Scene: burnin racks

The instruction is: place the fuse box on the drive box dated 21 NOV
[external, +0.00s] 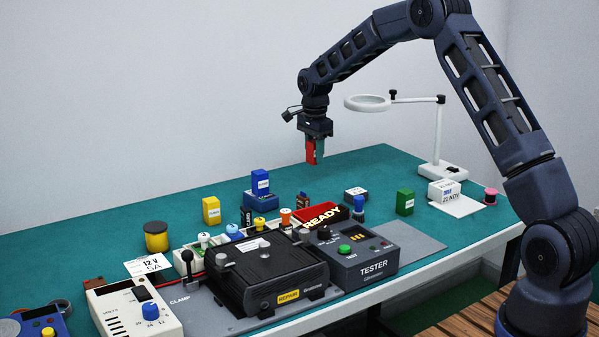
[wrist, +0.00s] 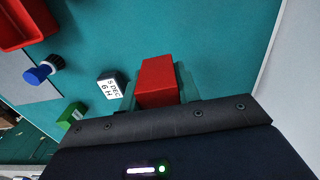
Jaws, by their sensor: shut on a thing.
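My gripper (external: 316,155) is shut on a small upright red box (external: 310,150), held in the air above the back of the bench. The red box also shows between the fingers in the wrist view (wrist: 158,80). No lettering on it is readable, so I cannot confirm that it is the fuse box. The white drive box dated 21 NOV (external: 442,192) sits on a pale sheet at the right of the bench, apart from my gripper and lower. It cannot be made out in the wrist view.
A dark-sided box marked 5 DEC (wrist: 111,86) stands below my gripper. A green box (external: 405,202), a magnifier lamp (external: 438,150) and a pink spool (external: 490,196) are near the 21 NOV box. The red READY bin (external: 321,216) and tester (external: 350,252) stand in front.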

